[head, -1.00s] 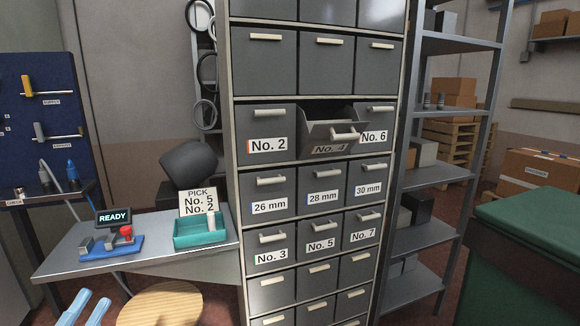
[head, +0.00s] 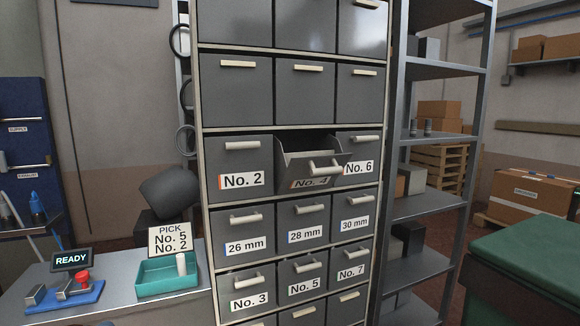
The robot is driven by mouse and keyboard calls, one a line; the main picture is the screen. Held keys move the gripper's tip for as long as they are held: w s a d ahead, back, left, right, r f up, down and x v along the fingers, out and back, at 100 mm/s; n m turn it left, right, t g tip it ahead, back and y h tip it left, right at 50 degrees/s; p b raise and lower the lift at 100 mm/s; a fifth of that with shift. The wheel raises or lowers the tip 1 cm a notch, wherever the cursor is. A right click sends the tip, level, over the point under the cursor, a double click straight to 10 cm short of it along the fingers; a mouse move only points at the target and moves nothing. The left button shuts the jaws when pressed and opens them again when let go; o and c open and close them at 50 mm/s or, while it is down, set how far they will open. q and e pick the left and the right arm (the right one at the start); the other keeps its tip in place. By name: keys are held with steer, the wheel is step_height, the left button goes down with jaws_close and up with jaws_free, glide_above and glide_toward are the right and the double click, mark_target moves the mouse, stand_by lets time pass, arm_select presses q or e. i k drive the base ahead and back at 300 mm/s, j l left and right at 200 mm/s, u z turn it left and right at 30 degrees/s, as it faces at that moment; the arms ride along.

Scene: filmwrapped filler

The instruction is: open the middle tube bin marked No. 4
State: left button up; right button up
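The bin marked No. 4 (head: 310,183) is in the middle column of the grey bin cabinet (head: 203,200), between No. 2 (head: 242,180) and No. 6 (head: 358,168). Its front is tilted outward, its top gapes open, and its pale handle (head: 326,168) faces out. The inside is dark and I cannot see what it holds. The other bins in view look shut. Neither of my grippers shows in the head view.
A bench on the left holds a teal tray (head: 167,281) with a white cylinder, a PICK No. 5 No. 2 sign (head: 171,241) and a READY display (head: 71,260). A metal shelf (head: 436,69) stands right of the cabinet. A green-topped unit (head: 530,255) is at the lower right.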

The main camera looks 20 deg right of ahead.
mark_target(294, 172)
steer(key=i+l, duration=0.3)
steer(key=l, duration=0.15)
steer(key=i+l, duration=0.3)
steer(key=l, duration=0.2)
steer(key=i+l, duration=0.3)
steer(key=l, duration=0.15)
steer(key=i+l, duration=0.3)
steer(key=l, duration=0.15)
